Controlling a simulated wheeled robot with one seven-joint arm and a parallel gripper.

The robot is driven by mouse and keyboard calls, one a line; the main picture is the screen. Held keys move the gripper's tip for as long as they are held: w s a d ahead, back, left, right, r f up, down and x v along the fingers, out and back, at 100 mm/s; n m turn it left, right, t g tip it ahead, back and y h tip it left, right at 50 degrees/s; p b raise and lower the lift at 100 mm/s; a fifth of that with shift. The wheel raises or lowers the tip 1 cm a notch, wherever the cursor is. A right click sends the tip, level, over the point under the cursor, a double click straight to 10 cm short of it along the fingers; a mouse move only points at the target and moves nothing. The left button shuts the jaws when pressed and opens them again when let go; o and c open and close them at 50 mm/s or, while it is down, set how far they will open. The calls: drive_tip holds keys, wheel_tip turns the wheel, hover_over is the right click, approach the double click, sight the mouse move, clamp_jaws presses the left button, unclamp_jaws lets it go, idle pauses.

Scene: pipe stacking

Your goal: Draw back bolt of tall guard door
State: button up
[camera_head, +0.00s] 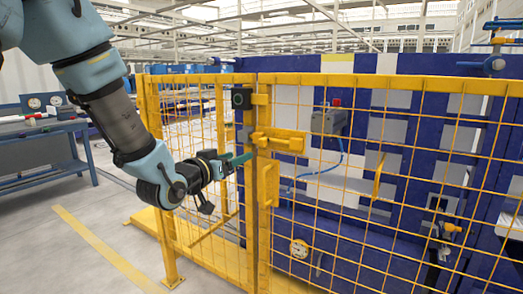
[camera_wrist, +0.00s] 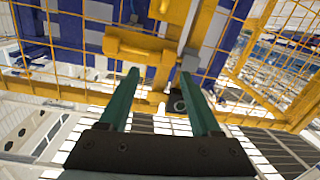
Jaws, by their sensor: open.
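The tall guard door is a yellow frame with wire mesh (camera_head: 390,85) on the right in the head view. Its bolt (camera_head: 278,141), a yellow bar with a raised grip, lies level across the door's left edge. The bolt also shows in the wrist view (camera_wrist: 140,49), just beyond my fingertips, where the picture looks upside down. A grey catch (camera_wrist: 189,61) sits beside it on the post. My gripper (camera_head: 245,159) is open and empty, just left of and slightly below the bolt. In the wrist view its two teal fingers (camera_wrist: 160,75) stand wide apart. I see no contact with the bolt.
A yellow pull handle (camera_head: 268,184) stands below the bolt. A black box (camera_head: 241,98) sits on the post above. Fixed mesh fencing (camera_head: 150,100) stands left of the post. Behind the door are a blue panel and a grey box (camera_head: 329,121). A workbench (camera_head: 45,135) is at far left.

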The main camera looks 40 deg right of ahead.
sight(261, 143)
drive_tip(key=shift+h, duration=0.3)
drive_tip(key=p+x, duration=0.1)
drive_tip(key=x, duration=0.3)
drive_tip(key=p+x, duration=0.1)
drive_tip(key=x, duration=0.2)
drive_tip(key=p+x, duration=0.1)
drive_tip(key=x, duration=0.3)
drive_tip(key=shift+s+d+r, duration=0.2)
drive_tip(key=shift+d+r, duration=0.2)
drive_tip(key=shift+d, duration=0.05)
clamp_jaws()
idle(0.6)
